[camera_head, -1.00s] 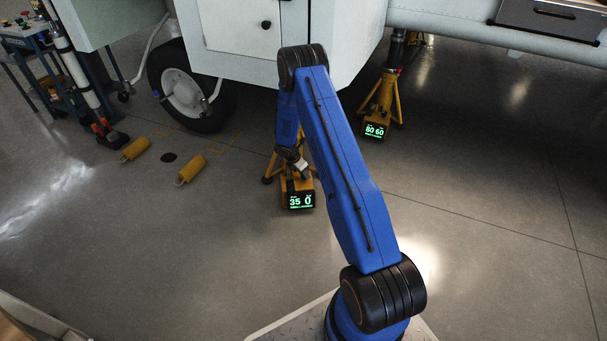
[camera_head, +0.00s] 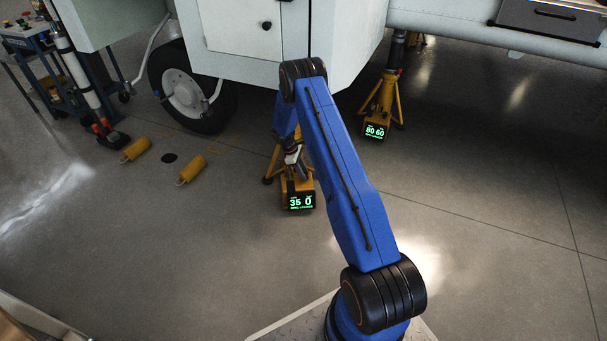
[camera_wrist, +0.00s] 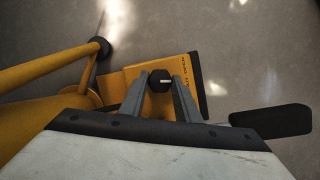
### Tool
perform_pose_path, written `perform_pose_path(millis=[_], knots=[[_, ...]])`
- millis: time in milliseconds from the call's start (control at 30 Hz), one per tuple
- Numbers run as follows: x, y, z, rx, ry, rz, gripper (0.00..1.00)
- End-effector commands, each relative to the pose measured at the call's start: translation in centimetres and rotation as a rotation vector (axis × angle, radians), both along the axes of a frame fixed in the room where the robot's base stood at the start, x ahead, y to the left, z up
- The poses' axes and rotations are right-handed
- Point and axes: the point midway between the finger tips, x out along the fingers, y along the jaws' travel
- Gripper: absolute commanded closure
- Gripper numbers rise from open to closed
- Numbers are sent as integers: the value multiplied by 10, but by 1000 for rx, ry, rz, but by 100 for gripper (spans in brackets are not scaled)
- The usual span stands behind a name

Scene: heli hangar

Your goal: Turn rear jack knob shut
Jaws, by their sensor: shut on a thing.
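A yellow jack (camera_head: 270,167) stands on the floor in the middle of the head view. Its front box has a display (camera_head: 299,203) with green figures reading 35 and 0. In the wrist view a small black knob (camera_wrist: 160,87) with a pale line across it sits on the yellow box (camera_wrist: 135,73). My gripper (camera_wrist: 160,80) has one grey finger on each side of this knob and is shut on it. In the head view my gripper (camera_head: 293,158) is small above the box, and my arm hides part of the jack.
A second yellow jack (camera_head: 378,104) with a display reading 80 and 60 stands farther right. The pale aircraft body (camera_head: 240,25) hangs over both. A wheel (camera_head: 190,90), yellow chocks (camera_head: 190,169) and a blue cart (camera_head: 50,75) are at left. The front floor is clear.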

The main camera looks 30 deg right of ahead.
Motion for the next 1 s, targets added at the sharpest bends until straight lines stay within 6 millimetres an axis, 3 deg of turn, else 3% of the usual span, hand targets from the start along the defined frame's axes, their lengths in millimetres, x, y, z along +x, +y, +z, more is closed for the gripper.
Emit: perform_pose_path(millis=[500,1000], knots=[[2,-3,0,0,0,-432,93],[2,-4,0,-1,0,-587,93]])
